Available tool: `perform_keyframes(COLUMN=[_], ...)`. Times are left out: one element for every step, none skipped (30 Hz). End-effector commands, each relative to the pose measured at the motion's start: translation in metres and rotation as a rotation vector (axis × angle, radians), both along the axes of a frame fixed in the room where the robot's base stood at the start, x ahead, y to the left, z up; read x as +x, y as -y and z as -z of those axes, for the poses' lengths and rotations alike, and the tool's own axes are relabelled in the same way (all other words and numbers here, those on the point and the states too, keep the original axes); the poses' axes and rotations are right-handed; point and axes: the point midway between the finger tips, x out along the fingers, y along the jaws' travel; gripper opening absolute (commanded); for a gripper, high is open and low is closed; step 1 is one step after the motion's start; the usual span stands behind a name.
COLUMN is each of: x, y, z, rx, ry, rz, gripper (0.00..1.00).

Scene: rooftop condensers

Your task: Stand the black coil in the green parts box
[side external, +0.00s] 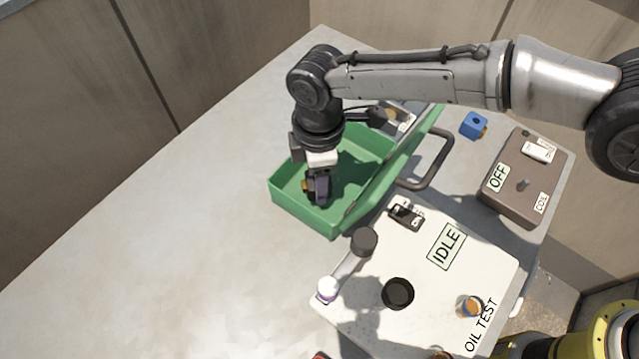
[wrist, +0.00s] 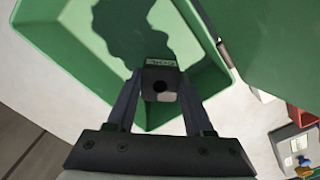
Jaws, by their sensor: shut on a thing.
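The green parts box (side external: 308,216) stands open on the grey table, with its green lid (side external: 398,165) tilted up on the right. In the wrist view its floor and walls (wrist: 60,50) fill the upper part. My gripper (side external: 317,188) points down over the box's near part and is shut on the black coil (wrist: 161,81). The coil is a dark block with a round hole and a small pale label, held between the two fingers. In the side view the coil is mostly hidden by the fingers. I cannot tell whether it touches the box floor.
A blue coil (side external: 473,125) lies right of the box, near a brown OFF box (side external: 524,178). The lid's handle (side external: 438,160) sticks out right. The table's left side is clear.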

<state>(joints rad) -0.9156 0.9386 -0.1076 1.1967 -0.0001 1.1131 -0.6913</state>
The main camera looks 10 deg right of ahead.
Motion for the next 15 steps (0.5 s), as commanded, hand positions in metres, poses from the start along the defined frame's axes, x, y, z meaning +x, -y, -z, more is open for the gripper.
perform_keyframes(x=[0.0, 0.0, 0.0, 0.0, 0.0, 0.0, 0.0, 0.0, 0.0, 0.0, 0.0, 0.0, 0.0, 0.0, 0.0], y=[0.001, 0.0, 0.0, 0.0, 0.0, 0.0, 0.0, 0.0, 0.0, 0.0, 0.0, 0.0, 0.0, 0.0, 0.0], z=[0.01, 0.014, 0.019, 0.022, 0.025, 0.027, 0.028, 0.029, 0.029, 0.029, 0.028, 0.028, 0.028, 0.028, 0.029], rx=[-0.002, -0.002, -0.002, -0.001, 0.0, 0.0, 0.0, 0.001, 0.001, 0.001, 0.001, 0.001, 0.001, 0.001, 0.001], ry=[-0.002, -0.002, -0.001, -0.001, 0.0, 0.0, 0.0, 0.001, 0.001, 0.001, 0.001, 0.001, 0.001, 0.001, 0.001], rz=[0.0, 0.0, 0.0, 0.0, 0.0, 0.0, 0.0, 0.0, 0.0, 0.0, 0.0, 0.0, 0.0, 0.0, 0.0], gripper=[0.0, 0.0, 0.0, 0.0, 0.0, 0.0, 0.0, 0.0, 0.0, 0.0, 0.0, 0.0, 0.0, 0.0, 0.0])
